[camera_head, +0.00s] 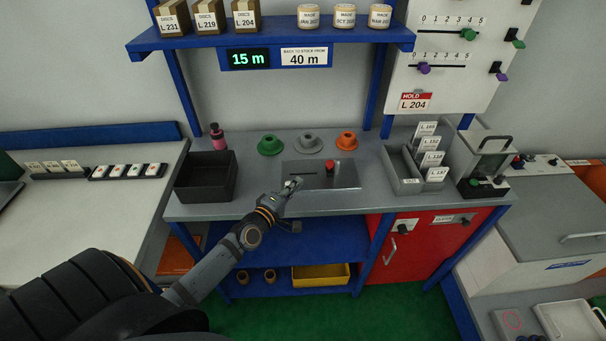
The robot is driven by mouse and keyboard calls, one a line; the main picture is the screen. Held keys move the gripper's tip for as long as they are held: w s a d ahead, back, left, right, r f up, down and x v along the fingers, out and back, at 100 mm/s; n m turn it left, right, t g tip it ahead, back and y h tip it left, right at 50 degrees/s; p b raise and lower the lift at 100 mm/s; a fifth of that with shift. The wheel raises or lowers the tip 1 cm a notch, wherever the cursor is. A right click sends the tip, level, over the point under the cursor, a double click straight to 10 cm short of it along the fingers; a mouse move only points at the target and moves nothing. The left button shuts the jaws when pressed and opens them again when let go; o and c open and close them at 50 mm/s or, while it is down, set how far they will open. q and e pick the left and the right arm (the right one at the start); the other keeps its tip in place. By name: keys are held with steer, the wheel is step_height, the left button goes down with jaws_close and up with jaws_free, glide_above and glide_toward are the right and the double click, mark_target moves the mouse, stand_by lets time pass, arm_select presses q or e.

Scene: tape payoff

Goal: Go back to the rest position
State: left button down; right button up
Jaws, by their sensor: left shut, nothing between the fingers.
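My left arm comes in from the lower left, and its gripper (291,185) is over the front part of the grey bench (262,209). The gripper is shut and empty. It is just at the left front of a metal plate (345,174) with a red knob (330,165) on it. I cannot tell whether the fingertips touch the plate. My right gripper is not in view.
A black bin (205,178) stands left of the gripper. Green (270,145), grey (308,142) and orange (347,140) discs sit behind the plate. A card tray (404,172) stands to the right. A blue shelf (270,40) hangs above.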

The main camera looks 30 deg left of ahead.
arm_select(q)
steer(key=shift+s+a, duration=0.2)
steer(key=shift+s, duration=0.4)
steer(key=shift+s+a+r, duration=0.1)
steer(key=shift+s+a, duration=0.1)
steer(key=shift+s, duration=0.1)
steer(key=shift+w+d, duration=0.1)
steer(key=shift+d, duration=0.25)
steer(key=s+d+f+m+g+h, duration=0.3)
steer(key=s+d+f+m+g, duration=0.2)
steer(key=s+d+m+g, duration=0.45)
steer(key=s+a+f+m+g+y, duration=0.1)
steer(key=s+a+m+g+y, duration=0.35)
steer(key=s+m, duration=0.6)
steer(key=s+a+f+n, duration=0.1)
steer(key=s+f+n, duration=0.1)
steer(key=f, duration=1)
steer(key=s+a+f+n, duration=0.1)
steer(key=s+a+f, duration=0.1)
steer(key=f, duration=1.1)
steer(key=s+f+g, duration=0.2)
steer(key=s+f, duration=1.5)
steer(key=s, duration=0.2)
steer(key=shift+a+y, duration=0.35)
steer(key=shift+a, duration=0.05)
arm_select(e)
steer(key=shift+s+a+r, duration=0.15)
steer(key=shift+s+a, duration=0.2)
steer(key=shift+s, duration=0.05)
